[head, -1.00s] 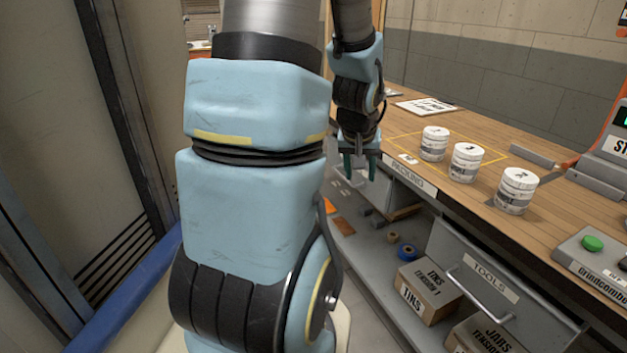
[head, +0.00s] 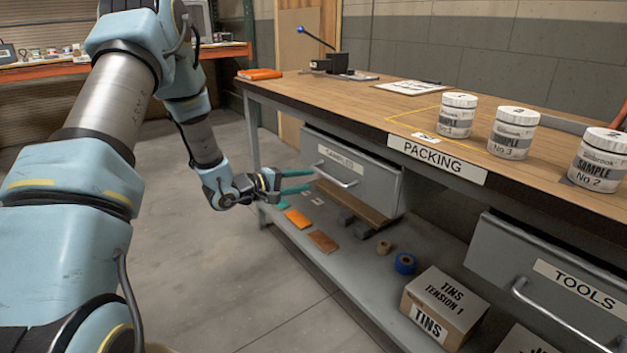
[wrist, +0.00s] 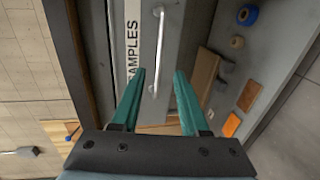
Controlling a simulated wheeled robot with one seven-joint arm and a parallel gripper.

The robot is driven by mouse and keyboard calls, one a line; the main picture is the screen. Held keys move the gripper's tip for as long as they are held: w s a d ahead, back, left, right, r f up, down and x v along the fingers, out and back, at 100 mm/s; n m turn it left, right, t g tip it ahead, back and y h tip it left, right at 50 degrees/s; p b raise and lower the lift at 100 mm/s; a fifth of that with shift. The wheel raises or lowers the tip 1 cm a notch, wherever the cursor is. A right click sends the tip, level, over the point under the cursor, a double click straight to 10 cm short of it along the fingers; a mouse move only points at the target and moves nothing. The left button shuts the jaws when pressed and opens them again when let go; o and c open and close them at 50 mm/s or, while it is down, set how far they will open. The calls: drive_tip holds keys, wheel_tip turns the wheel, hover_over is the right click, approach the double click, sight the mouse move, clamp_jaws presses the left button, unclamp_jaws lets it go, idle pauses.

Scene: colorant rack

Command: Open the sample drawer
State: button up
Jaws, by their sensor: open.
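The sample drawer (head: 352,172) is a grey drawer under the packing bench, with a white samples label and a bar handle (head: 337,174) on its front. It looks closed or nearly so; I cannot tell exactly. My gripper (head: 297,182) has green fingers, is open and empty, and is just left of the drawer front, pointing at it. In the wrist view the gripper (wrist: 158,100) faces the drawer front (wrist: 178,20), and the handle (wrist: 157,50) lies beyond the fingertips, roughly between their lines. The fingers do not appear to touch it.
The bench top (head: 390,100) bears several white sample tins and a lever device (head: 335,55). A tools drawer (head: 550,270) is at the right. The lower shelf (head: 340,262) holds tape rolls and a tins box (head: 445,305). Open floor (head: 200,280) lies in front of the bench.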

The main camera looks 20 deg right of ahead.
sight(327, 177)
drive_tip(key=x, duration=0.9)
drive_tip(key=shift+s, duration=0.1)
clamp_jaws()
idle(1.2)
